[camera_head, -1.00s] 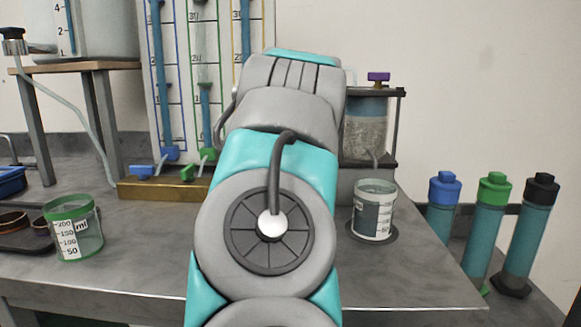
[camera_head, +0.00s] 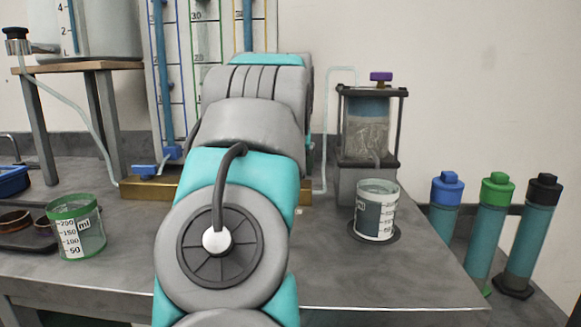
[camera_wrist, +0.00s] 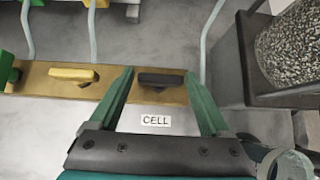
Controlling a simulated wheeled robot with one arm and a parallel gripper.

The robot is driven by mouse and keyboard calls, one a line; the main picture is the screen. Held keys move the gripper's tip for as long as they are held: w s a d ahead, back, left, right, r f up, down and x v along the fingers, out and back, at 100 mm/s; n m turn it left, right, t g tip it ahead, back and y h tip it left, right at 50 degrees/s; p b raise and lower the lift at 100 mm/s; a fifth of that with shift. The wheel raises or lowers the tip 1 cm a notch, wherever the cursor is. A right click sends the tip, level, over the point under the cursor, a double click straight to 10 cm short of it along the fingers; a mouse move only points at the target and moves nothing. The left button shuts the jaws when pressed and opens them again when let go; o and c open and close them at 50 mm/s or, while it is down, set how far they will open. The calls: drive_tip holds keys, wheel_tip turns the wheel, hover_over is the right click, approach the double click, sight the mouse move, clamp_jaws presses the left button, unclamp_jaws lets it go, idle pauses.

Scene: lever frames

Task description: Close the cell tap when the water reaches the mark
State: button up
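In the wrist view, a black tap handle (camera_wrist: 160,80) sits on a brass-coloured bar (camera_wrist: 40,78), above a label reading CELL (camera_wrist: 155,121). It lies crosswise, along the bar. My gripper (camera_wrist: 159,75) is open, with one green finger either side of the handle. I see no contact, and cannot tell the height of the fingertips. In the head view my arm hides the gripper and this tap. The cell (camera_head: 367,130), a clear cylinder of grey grains with water above, stands at right. A white graduated beaker (camera_head: 376,210) stands below it; its mark is unclear.
A yellow tap (camera_wrist: 73,75) sits left of the black one. A blue tap (camera_head: 144,170) is at the bar's left end. A green-rimmed beaker (camera_head: 76,227) stands front left. Capped bottles (camera_head: 487,230) stand at right. The cell's stand (camera_wrist: 238,75) is close right of my fingers.

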drive_tip(key=shift+o, duration=1.2)
